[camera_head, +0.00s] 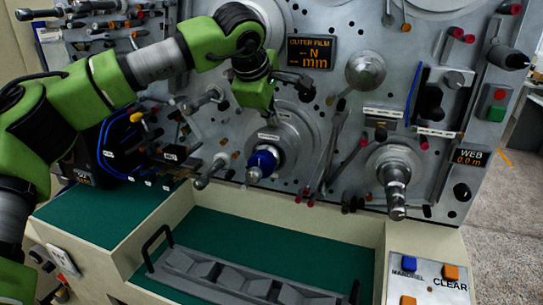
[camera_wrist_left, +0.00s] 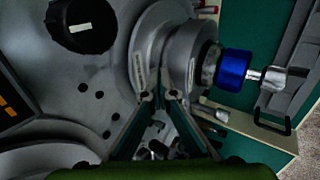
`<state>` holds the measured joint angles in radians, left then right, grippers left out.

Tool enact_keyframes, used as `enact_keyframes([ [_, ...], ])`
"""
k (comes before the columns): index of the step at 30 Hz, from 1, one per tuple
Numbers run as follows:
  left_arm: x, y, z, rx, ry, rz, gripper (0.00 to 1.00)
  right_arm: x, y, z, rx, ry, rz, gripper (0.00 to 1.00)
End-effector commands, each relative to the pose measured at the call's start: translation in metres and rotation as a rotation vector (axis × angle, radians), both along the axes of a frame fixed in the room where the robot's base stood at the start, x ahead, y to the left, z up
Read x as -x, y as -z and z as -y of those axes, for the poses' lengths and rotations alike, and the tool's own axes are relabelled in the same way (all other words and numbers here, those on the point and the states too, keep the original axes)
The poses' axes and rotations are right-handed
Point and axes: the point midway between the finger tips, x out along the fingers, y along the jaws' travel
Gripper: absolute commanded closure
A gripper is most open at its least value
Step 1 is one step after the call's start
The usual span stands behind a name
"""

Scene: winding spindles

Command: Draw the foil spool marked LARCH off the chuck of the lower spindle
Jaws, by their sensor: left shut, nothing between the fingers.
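A grey spool (camera_head: 290,150) with a pale label sits on the lower spindle of the machine face, in front of a grey disc. The label is too small to read. In the left wrist view the spool (camera_wrist_left: 186,52) is seen edge-on, with the blue chuck part (camera_wrist_left: 233,68) sticking out beyond it. The blue part also shows in the head view (camera_head: 263,162). My left gripper (camera_head: 268,112) is shut and empty, just above and left of the spool. In the left wrist view its fingertips (camera_wrist_left: 161,96) are close to the spool's rim; I cannot tell whether they touch. My right gripper is not visible.
A grey cradle tray (camera_head: 215,272) with handles lies in the green-lined bay below. Another spindle (camera_head: 393,180) sticks out to the right. Rods and rollers crowd the panel around the spool. A button panel (camera_head: 428,277) is at the lower right.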

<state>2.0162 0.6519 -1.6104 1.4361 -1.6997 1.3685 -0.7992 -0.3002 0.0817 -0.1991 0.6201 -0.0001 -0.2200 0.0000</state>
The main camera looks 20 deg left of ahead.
Motion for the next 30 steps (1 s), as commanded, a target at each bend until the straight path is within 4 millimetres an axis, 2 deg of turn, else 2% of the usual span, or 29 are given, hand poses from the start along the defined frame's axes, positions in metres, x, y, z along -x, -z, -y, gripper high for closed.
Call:
enact_keyframes([
  [1, 0.000, 0.005, 0.000, -0.002, 0.000, -0.008, 1.00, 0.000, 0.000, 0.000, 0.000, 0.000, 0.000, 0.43],
  [11, 0.001, 0.008, 0.000, -0.003, 0.000, -0.013, 1.00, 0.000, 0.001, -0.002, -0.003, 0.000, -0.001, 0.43],
  [30, 0.014, 0.012, 0.000, -0.005, 0.001, -0.024, 1.00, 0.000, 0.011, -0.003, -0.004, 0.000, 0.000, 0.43],
])
